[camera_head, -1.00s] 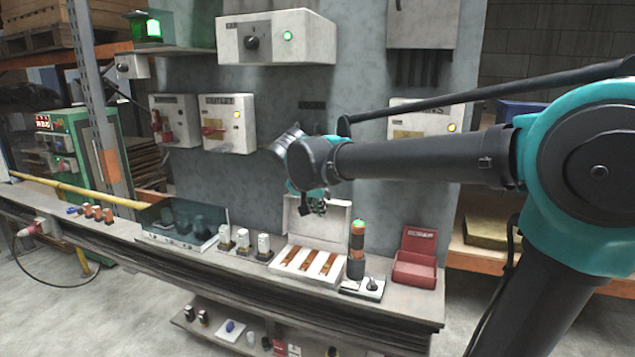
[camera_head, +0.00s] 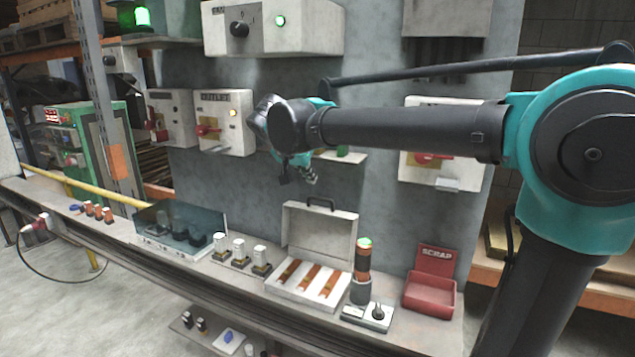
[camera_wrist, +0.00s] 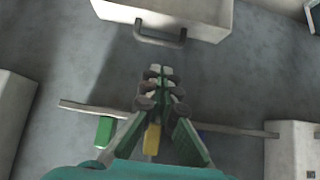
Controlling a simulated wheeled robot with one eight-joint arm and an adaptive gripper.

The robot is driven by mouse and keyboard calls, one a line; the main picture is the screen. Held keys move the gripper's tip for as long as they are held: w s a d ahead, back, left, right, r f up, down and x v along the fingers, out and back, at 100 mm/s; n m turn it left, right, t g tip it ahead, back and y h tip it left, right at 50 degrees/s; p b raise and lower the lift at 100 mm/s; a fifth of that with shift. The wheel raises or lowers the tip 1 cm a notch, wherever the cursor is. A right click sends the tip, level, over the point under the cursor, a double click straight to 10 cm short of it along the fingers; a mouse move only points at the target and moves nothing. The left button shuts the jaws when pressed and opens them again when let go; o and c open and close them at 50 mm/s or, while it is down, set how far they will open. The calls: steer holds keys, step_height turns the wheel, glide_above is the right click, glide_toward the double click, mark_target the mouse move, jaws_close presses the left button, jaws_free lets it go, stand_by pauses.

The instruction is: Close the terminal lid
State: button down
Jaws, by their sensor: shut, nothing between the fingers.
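The terminal box (camera_head: 300,296) is a white case on the bench with several orange-brown strips in its base. Its lid (camera_head: 322,229) stands open and upright at the back, with a dark handle (camera_head: 318,203) on its top edge. My gripper (camera_head: 312,179) hangs above the lid, apart from it, with its fingers pointing down. In the wrist view, the fingers (camera_wrist: 160,72) are closed together and empty. The lid (camera_wrist: 200,15) and its handle (camera_wrist: 160,36) appear beyond the fingertips there, at the top.
Right of the box stand an orange-and-black cylinder with a green top (camera_head: 363,262), a switch plate (camera_head: 368,314) and a red scrap bin (camera_head: 431,293). White-capped parts (camera_head: 240,250) and a glass-covered case (camera_head: 180,232) stand left. The grey panel with switch boxes (camera_head: 225,122) rises behind.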

steer(key=x, duration=0.9)
steer(key=shift+w+d, duration=0.1)
